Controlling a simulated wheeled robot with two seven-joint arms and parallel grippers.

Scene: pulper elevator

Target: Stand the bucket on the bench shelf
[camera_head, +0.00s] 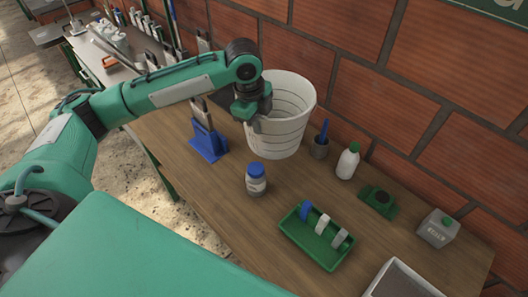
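The white bucket (284,130) is upright over the wooden bench (215,185), near the brick wall, and looks empty from above. I cannot tell whether its base touches the wood or hangs just above it. My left arm reaches in from the left, and my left gripper (258,112) is at the bucket's left side, near the rim. It appears shut on the bucket's wall; the fingertips are partly hidden. My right gripper is out of view.
Beside the bucket are a blue stand (207,146), a dark cup (320,149) and a white bottle (347,163). In front are a blue-capped jar (256,181) and a green tray (309,255).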

